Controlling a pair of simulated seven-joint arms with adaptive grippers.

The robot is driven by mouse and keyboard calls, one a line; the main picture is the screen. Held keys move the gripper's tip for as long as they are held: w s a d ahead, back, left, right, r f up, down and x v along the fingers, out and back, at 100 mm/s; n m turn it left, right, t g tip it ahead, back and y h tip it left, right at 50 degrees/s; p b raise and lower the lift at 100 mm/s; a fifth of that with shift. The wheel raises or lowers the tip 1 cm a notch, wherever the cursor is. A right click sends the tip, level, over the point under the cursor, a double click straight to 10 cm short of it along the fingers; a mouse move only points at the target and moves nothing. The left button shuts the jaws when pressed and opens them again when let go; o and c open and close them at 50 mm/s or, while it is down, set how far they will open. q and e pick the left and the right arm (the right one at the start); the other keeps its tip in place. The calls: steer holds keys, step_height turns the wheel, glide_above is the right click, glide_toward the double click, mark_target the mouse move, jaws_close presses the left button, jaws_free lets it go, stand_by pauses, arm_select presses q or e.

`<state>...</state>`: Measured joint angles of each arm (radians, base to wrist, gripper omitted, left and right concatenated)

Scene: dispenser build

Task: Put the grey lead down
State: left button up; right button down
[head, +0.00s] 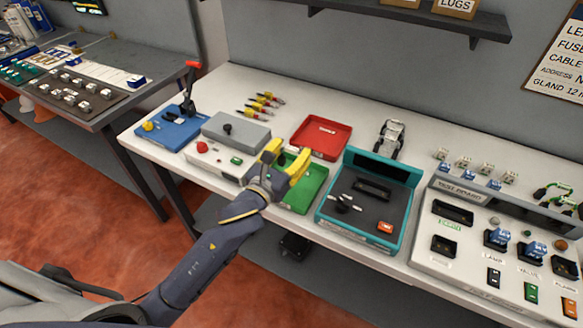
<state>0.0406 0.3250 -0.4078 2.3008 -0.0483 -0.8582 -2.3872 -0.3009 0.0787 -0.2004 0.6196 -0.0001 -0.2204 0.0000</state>
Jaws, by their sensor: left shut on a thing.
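My left gripper (288,156), with yellow fingers, is over the far-left part of the green tray (312,186), in front of the red tray (321,138). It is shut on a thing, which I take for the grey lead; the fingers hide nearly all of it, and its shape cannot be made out. I cannot tell whether it touches the tray. The gripper and wrist cover the left part of the green tray. My right gripper is not in view.
Left of the gripper are a grey box (236,131), a white panel (212,158) and a blue base with a red-tipped lever (190,90). A teal-rimmed unit (368,200) stands close on the right. Several yellow-red connectors (262,104) lie behind.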

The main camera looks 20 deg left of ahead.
arm_select(q)
steer(key=shift+f, duration=3.1)
steer(key=shift+f, duration=0.15)
steer(key=o, duration=1.2)
steer(key=shift+s, duration=0.15)
steer(key=v, duration=1.1)
steer(key=shift+s, duration=0.4)
steer(key=shift+a, duration=0.15)
